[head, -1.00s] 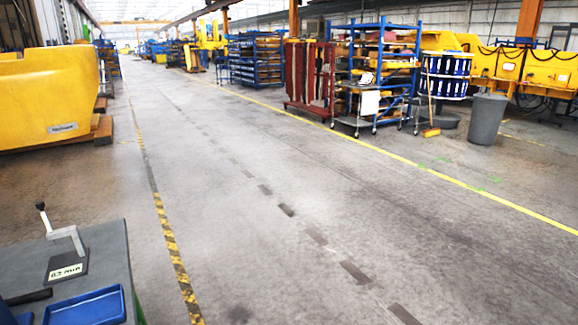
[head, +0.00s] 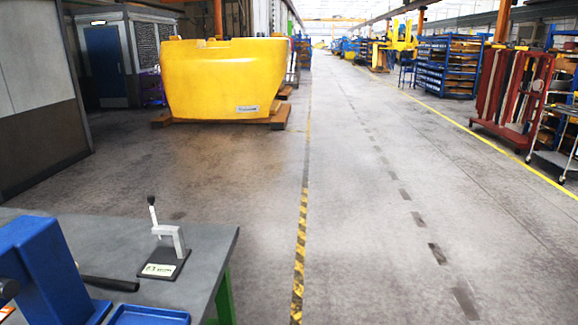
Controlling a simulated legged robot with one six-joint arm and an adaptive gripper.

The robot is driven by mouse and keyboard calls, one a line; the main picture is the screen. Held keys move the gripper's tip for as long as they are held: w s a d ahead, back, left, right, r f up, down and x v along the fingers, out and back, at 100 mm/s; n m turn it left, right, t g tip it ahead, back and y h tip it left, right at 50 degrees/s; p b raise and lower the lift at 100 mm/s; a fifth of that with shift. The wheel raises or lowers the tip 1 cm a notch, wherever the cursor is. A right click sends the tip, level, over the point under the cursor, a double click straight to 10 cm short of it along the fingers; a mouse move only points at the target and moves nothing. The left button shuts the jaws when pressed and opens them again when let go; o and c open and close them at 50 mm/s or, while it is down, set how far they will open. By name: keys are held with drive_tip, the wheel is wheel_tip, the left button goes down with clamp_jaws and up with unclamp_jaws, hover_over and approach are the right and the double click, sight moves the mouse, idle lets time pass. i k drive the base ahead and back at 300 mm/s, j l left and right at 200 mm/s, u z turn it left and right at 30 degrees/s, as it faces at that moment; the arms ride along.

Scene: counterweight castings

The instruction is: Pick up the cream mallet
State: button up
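No cream mallet can be made out in the head view. A dark handle-like bar (head: 108,283) lies on the grey workbench (head: 90,232) at the lower left, its left end hidden behind a blue upright object (head: 50,268). I cannot tell what the bar belongs to. My gripper is not in view.
A grey lever device (head: 168,245) on a dark labelled base stands near the bench's right edge, behind a blue tray (head: 148,316). A yellow casting (head: 222,75) sits on wooden blocks beyond. The aisle floor (head: 365,215) is clear; racks stand at right.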

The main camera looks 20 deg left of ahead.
sight(132, 287)
drive_tip(key=i+j+u, duration=0.1)
drive_tip(key=i+u, duration=0.25)
drive_tip(key=u, duration=0.15)
drive_tip(key=i+u, duration=0.45)
drive_tip(key=i+l+u, duration=0.15)
drive_tip(key=i+u, duration=0.15)
drive_tip(key=u, duration=0.2)
drive_tip(key=i+j+u, duration=0.15)
drive_tip(key=i+u, duration=0.55)
